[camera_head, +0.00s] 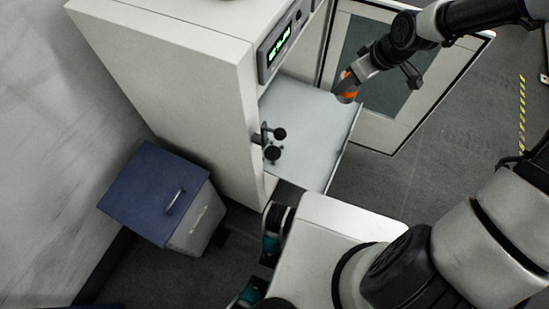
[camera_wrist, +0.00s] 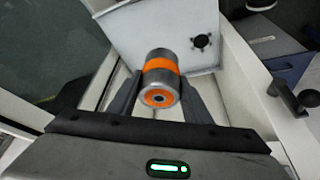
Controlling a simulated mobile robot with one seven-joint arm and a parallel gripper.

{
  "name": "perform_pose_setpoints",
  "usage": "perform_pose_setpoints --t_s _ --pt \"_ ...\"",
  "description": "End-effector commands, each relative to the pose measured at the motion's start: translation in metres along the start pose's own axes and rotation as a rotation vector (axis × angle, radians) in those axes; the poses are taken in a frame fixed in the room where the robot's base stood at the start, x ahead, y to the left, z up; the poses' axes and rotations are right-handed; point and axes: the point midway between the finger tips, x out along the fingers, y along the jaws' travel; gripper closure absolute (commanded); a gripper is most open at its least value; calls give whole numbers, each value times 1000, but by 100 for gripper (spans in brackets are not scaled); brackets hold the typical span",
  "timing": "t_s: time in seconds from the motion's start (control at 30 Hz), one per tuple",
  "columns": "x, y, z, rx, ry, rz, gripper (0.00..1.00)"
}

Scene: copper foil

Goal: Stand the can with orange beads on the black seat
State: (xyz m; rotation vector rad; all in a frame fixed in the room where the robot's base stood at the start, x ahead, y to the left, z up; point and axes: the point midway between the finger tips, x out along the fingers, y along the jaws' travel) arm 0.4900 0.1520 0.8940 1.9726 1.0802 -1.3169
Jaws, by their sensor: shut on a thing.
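A grey metal can with an orange band and orange end (camera_wrist: 160,68) is between the two dark fingers of my gripper (camera_wrist: 161,92) in the wrist view. The gripper is shut on it. In the head view, my gripper (camera_head: 347,84) is at the upper right, over the right part of a white shelf, with a bit of orange showing at its tip. A round black fitting (camera_wrist: 203,41) sits on a white panel beyond the can in the wrist view. I cannot tell whether it is the black seat; no seat shows clearly in the head view.
A white cabinet (camera_head: 170,65) has a lit green display (camera_head: 279,45). The white shelf (camera_head: 305,125) is mostly bare. Black knobs (camera_head: 272,152) stand at its left edge. An open door with a dark window (camera_head: 372,65) is behind. A blue-lidded bin (camera_head: 150,190) stands at left.

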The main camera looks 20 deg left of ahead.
Motion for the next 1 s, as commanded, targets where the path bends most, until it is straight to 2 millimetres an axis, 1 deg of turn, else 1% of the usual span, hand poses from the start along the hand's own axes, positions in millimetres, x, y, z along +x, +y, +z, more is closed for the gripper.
perform_pose_setpoints --t_s 0.03,0.07,0.1,0.17,0.2,0.3,0.4,0.5,0.6,0.67,0.9,1.0 --pt "46 -18 -2 -124 3 -64 84" --pt "63 -29 -5 -202 4 -96 84" --pt "86 -42 -8 -306 4 -138 84" --pt "119 -63 -13 -459 3 -201 84" --pt "140 -77 -15 -557 3 -241 84" --pt "186 -111 -18 -778 2 -331 84" --pt "220 -139 -18 -953 -1 -401 84" --pt "243 -158 -16 -1076 -2 -449 84" --pt "256 -169 -16 -1146 -3 -476 84" --pt "263 -172 -14 -1167 -3 -485 84" --pt "303 -174 3 -1177 -3 -490 84" --pt "313 -174 7 -1176 -4 -488 84"
